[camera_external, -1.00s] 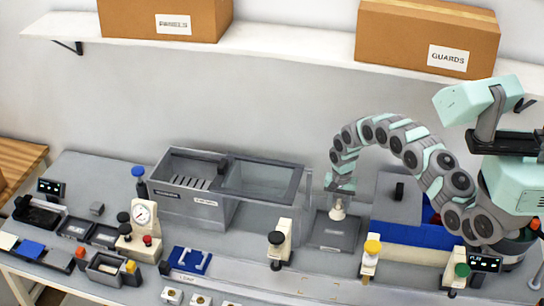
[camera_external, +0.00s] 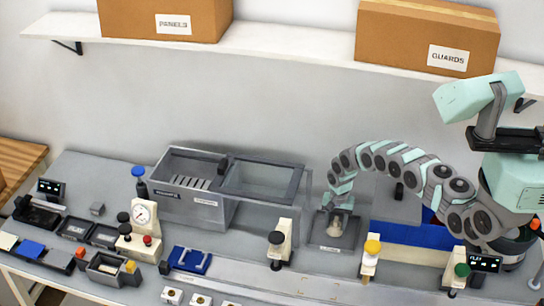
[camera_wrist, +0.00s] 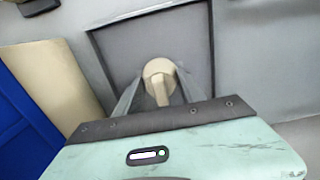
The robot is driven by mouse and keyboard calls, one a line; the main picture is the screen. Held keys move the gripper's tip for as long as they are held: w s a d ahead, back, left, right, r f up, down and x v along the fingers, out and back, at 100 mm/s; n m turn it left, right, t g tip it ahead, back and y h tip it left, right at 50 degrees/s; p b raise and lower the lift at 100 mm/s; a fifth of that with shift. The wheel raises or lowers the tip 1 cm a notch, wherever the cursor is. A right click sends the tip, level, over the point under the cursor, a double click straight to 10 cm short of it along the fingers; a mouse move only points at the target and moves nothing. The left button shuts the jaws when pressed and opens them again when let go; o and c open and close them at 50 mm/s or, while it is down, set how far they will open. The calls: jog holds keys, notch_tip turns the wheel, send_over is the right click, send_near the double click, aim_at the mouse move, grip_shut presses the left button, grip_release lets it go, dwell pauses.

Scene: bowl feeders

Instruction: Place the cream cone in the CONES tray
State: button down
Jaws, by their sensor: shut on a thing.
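The cream cone (camera_external: 335,229) is held low in or just above a dark grey square tray (camera_external: 323,243) in the middle right of the bench. The tray has a small label on its front, too small to read here. My gripper (camera_external: 338,216) points down over the tray, shut on the cone. In the wrist view the cone (camera_wrist: 158,72) sits between my two fingers, inside the outline of the tray (camera_wrist: 115,50). I cannot tell whether its underside touches the tray floor.
A grey feeder box with a clear lid (camera_external: 265,180) stands left of the tray. A blue bin (camera_external: 415,236) is close on the right.

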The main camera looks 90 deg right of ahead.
aim_at(336, 220)
jog(key=c, duration=0.7)
grip_release()
notch_tip(336, 220, up, 12)
jog(key=shift+r, duration=0.1)
dwell(0.7)
